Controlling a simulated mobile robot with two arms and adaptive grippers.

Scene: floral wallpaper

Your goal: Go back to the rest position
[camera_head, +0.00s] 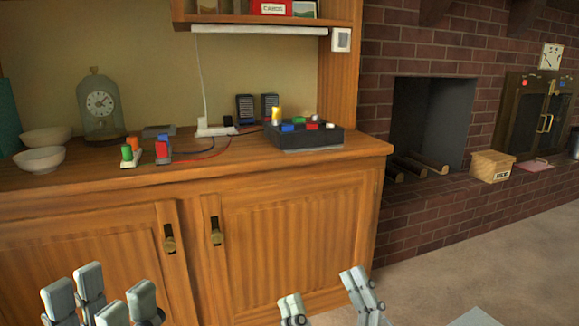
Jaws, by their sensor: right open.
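My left gripper (101,298) is at the bottom left, in front of the cabinet doors. Its grey fingers stand apart with a gap between them, and nothing shows in it. My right gripper (325,298) is at the bottom centre, in front of the cabinet's lower right part. Its fingers are wide apart and empty. Both grippers appear below the level of the countertop (215,176) and point up in the picture. The palms and most of both arms are cut off by the lower edge of the view.
On the counter are two white bowls (40,160), a clock (100,104), small coloured switch blocks (131,152), a power strip (216,130), speakers and a black box (312,138) with coloured pieces. A brick fireplace (432,120) and open floor (480,260) lie right.

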